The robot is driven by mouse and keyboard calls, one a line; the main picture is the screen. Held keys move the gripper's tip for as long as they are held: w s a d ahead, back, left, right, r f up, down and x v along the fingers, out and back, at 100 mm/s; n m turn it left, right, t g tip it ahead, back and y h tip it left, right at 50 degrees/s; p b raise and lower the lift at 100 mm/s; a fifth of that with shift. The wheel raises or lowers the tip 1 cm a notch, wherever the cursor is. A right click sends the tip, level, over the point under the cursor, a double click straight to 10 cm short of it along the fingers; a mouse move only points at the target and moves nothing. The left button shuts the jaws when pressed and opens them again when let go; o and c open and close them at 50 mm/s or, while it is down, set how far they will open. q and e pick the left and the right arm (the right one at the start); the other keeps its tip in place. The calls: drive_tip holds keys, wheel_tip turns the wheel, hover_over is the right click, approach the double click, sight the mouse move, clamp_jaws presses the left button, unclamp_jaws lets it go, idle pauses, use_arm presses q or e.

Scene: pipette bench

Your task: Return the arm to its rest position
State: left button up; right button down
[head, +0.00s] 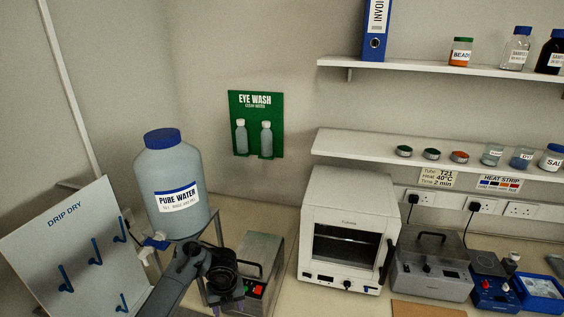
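A dark arm of mine, which I take to be the left one, comes in at the bottom edge, left of centre. Its elbow or wrist bends over in front of the water stand, and its end with the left gripper (228,294) points downward beside a grey metal box. The fingertips cannot be made out, so I cannot tell whether it is open or shut, or whether it holds anything. My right gripper and arm are not in view.
A pure water carboy (171,185) on a stand and a drip dry board (65,245) are close by the arm. The grey box (262,255) with a handle, a white oven (346,235) and a lidded bath (431,265) stand rightward. Shelves (440,69) hang above.

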use_arm(q)
drive_tip(key=s+d+f+n+t+p, duration=0.25)
drive_tip(key=s+f+n, duration=0.25)
drive_tip(key=f+n, duration=0.25)
drive_tip(key=s+f+n+h+p, duration=0.1)
drive_tip(key=s+f+n, duration=0.1)
drive_tip(key=s+n, duration=0.55)
drive_tip(key=s+a+r+n+p, duration=0.1)
drive_tip(key=s+a+r+n, duration=0.2)
drive_tip(key=s, duration=0.5)
drive_tip(key=s+a+r+n+p, duration=0.1)
drive_tip(key=s+a+r+n, duration=0.2)
drive_tip(key=s+r+n, duration=0.3)
drive_tip(key=s+a+r+n+p, duration=0.1)
drive_tip(key=s+a+r+n, duration=0.2)
drive_tip(key=s, duration=0.9)
drive_tip(key=r+n, duration=0.1)
drive_tip(key=n, duration=0.2)
drive_tip(key=shift+r+n, duration=0.15)
drive_tip(key=shift+n, duration=0.15)
